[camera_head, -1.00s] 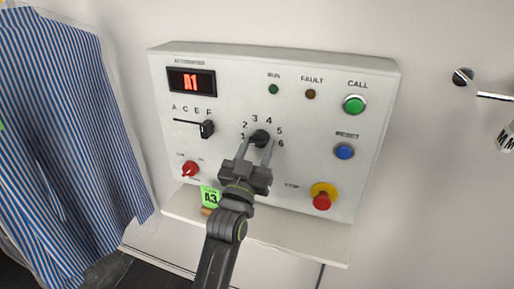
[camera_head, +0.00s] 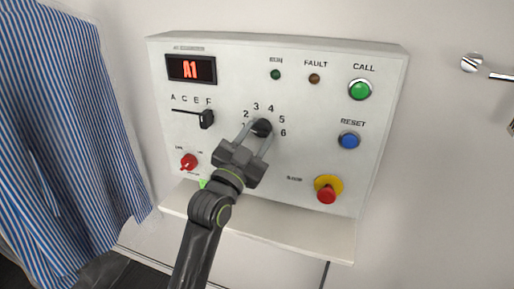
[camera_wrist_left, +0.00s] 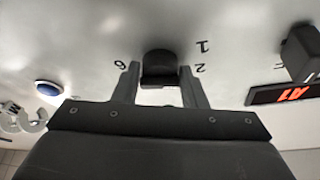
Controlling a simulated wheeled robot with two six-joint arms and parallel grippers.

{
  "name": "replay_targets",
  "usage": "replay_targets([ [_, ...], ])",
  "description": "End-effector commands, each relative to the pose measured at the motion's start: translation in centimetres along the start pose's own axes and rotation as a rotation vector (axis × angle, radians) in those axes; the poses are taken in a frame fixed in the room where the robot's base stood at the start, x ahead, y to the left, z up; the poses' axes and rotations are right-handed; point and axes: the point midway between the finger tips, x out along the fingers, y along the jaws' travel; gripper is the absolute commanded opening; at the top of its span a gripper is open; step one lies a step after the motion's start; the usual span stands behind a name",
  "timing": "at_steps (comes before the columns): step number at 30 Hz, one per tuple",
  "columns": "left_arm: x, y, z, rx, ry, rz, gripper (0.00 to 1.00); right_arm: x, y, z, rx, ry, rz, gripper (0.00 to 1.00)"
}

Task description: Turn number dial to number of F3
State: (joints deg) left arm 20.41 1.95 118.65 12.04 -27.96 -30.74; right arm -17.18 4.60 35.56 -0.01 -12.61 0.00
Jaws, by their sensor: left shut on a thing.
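The black number dial (camera_head: 262,127) sits mid-panel, with printed numbers 1 to 6 arced around it. My left gripper (camera_head: 257,134) reaches up from below, its two fingers on either side of the dial, shut on it. The left wrist view shows the dial (camera_wrist_left: 159,66) between the fingertips, with printed 1, 2 and 6 near it. The dial's pointer is not clear. The red display (camera_head: 191,70) reads A1. My right gripper is not in view.
A green CALL button (camera_head: 360,90), blue RESET button (camera_head: 349,141), red stop button (camera_head: 326,192) and red knob (camera_head: 189,161) are on the panel. A ledge (camera_head: 290,233) runs below. A striped shirt (camera_head: 65,130) hangs at left.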

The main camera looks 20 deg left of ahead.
Motion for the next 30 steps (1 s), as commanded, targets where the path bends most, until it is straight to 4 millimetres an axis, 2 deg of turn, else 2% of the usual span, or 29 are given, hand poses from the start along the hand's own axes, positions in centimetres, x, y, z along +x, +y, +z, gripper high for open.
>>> replay_targets([
  [1, -0.1, 0.0, 0.3, 0.045, 0.003, 0.016, 0.16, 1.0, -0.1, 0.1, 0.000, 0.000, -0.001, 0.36],
  [12, 0.0, -0.5, 0.0, 0.372, 0.002, 0.150, 0.16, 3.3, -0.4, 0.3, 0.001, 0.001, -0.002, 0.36],
  [30, 0.2, -0.9, -0.4, 0.809, 0.000, 0.333, 0.16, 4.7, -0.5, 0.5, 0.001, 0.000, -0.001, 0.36],
])
